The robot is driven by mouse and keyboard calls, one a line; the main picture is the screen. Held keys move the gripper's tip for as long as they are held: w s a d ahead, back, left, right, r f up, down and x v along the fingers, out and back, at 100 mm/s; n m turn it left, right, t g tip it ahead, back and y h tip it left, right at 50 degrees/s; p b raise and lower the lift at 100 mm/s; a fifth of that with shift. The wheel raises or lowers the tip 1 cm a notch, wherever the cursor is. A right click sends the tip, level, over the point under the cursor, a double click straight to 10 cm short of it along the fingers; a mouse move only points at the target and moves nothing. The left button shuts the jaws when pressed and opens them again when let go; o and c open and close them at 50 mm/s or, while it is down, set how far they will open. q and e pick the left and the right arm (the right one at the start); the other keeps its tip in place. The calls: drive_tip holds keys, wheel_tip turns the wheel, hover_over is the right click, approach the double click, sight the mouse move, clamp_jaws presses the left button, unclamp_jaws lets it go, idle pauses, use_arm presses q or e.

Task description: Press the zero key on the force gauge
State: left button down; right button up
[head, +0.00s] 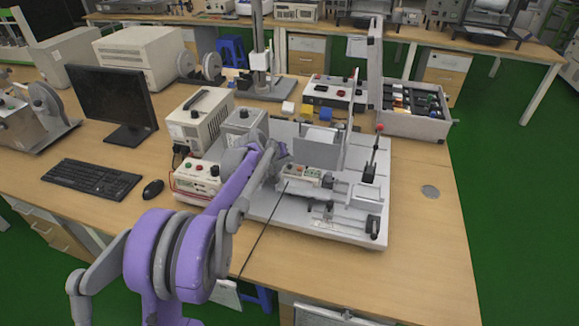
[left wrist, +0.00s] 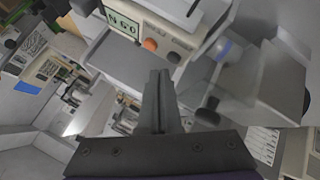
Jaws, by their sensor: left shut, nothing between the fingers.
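The force gauge (head: 303,175) is a small pale box with a display and keys, on the white test stand in the head view. In the left wrist view the gauge (left wrist: 184,38) is at the top, with a greenish display (left wrist: 122,21), an orange round key (left wrist: 150,44) and a dark round key (left wrist: 174,57). I cannot read which key is zero. My left gripper (head: 282,152) is just behind and left of the gauge in the head view. Its closed fingers (left wrist: 158,76) point toward the keys, below them in the wrist view. Contact cannot be told. My right gripper is not in view.
A white upright panel (head: 330,148) stands behind the gauge, and a red-knobbed lever (head: 374,150) stands to its right. A power supply (head: 200,122) and a red-trimmed box (head: 193,184) stand left. A parts bin (head: 412,122) is behind right. The table's right front is clear.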

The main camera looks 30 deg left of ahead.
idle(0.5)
use_arm(q)
drive_tip(key=shift+f, duration=0.4)
drive_tip(key=shift+f+b, duration=0.35)
drive_tip(key=shift+b, duration=0.05)
idle(0.4)
drive_tip(key=shift+r+p, duration=0.5)
drive_tip(key=shift+r, duration=0.25)
wheel_tip(320, 180, up, 5)
drive_tip(key=p, duration=0.3)
idle(0.4)
